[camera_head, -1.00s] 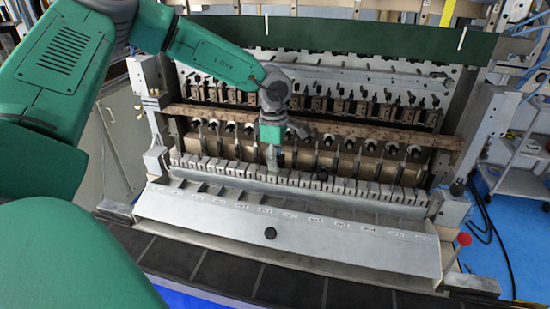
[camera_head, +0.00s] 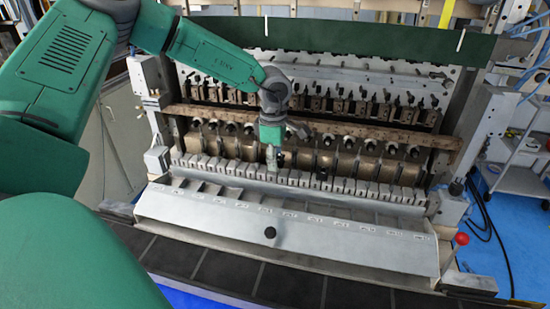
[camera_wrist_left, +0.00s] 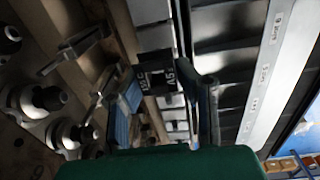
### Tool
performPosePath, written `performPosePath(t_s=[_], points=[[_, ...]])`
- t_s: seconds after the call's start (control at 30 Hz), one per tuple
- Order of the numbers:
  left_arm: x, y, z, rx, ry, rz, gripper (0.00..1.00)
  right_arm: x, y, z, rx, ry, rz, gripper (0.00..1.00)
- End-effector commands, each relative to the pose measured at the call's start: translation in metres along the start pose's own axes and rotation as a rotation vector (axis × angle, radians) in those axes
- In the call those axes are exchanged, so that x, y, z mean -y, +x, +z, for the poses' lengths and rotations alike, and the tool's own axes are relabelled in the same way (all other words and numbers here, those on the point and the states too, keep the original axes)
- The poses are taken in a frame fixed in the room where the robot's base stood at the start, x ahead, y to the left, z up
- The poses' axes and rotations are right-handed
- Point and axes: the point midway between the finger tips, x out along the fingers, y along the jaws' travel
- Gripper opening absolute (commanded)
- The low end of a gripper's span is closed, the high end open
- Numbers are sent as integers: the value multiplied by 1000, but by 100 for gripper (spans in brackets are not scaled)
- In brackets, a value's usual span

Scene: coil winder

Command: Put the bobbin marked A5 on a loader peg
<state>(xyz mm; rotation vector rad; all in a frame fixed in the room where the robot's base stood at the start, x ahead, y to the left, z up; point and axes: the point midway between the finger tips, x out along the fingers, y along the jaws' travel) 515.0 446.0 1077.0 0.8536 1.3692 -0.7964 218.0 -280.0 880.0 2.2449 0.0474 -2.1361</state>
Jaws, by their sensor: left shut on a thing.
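In the left wrist view a dark bobbin (camera_wrist_left: 167,77) with a white A5 marking sits between the two fingers of my left gripper (camera_wrist_left: 172,88), which is shut on it. In the head view my left gripper (camera_head: 272,160) points down over the row of grey blocks, left of the machine's middle; the bobbin is hard to make out there. The loader pegs (camera_head: 327,140) stand in a row along the brown panel behind the gripper. Dark pegs (camera_wrist_left: 46,98) also show at the left of the wrist view, apart from the bobbin. My right gripper is not in view.
The grey block row (camera_head: 350,187) runs across the machine, with a sloped labelled panel (camera_head: 300,235) in front. Thin levers (camera_wrist_left: 78,50) stick out between pegs and blocks. A brown rail (camera_head: 400,139) crosses above the pegs. A red knob (camera_head: 461,238) is at the right.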

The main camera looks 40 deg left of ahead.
Motion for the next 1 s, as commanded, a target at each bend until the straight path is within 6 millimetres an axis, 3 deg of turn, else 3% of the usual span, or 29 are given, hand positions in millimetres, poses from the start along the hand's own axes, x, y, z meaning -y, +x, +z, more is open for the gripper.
performPosePath(t_s=[0.57, 1.0], points=[[0, 1, 0, 0, 0, 0, 17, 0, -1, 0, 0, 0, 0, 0], [1, 13, 0, 0, -1, 0, 17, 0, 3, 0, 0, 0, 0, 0]])
